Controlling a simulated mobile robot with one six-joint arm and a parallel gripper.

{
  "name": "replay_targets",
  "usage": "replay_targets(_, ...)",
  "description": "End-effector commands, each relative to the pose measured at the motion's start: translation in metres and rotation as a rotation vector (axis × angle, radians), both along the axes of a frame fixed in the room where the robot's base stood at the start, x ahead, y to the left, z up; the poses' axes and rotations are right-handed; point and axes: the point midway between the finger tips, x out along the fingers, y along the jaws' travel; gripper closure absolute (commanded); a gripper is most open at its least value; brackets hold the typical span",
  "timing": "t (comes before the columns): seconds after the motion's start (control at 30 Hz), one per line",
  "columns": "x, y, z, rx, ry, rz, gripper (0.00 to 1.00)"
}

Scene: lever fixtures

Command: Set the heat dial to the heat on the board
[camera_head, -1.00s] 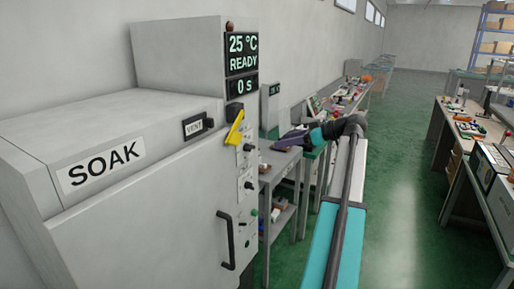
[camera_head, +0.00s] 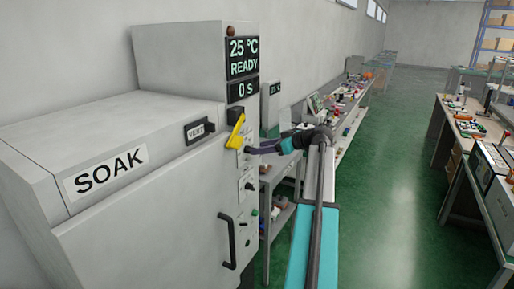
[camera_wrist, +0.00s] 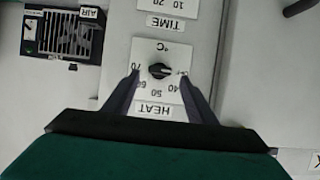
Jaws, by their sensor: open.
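The heat dial (camera_wrist: 160,71) is a small black knob in the wrist view, on a white scale plate marked 40 to 70 with a HEAT label, all upside down. I cannot clearly tell where its pointer stands. My gripper (camera_wrist: 159,76) is open, with one finger on each side of the dial; contact cannot be told. In the head view my gripper (camera_head: 256,149) reaches the narrow control panel at the right of the grey SOAK oven (camera_head: 130,225). The oven's display (camera_head: 242,57) reads 25 °C, READY, 0 S. I see no board with a readable heat setting.
A TIME plate (camera_wrist: 168,24) lies just above the heat plate in the wrist view, and an AIR vent (camera_wrist: 70,38) is at left. A yellow lever (camera_head: 236,131) sticks out above my gripper. A black door handle (camera_head: 227,240) is below.

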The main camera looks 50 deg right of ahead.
Motion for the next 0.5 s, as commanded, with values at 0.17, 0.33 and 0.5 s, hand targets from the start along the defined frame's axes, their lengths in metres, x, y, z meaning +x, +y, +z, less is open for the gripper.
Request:
replay_targets(0.17,0.016,0.003,-0.006,0.001,0.0,0.0,0.48)
replay_targets(0.33,0.021,0.005,-0.009,0.001,0.0,-0.001,0.48)
replay_targets(0.5,0.022,0.005,-0.01,0.0,0.0,-0.002,0.48)
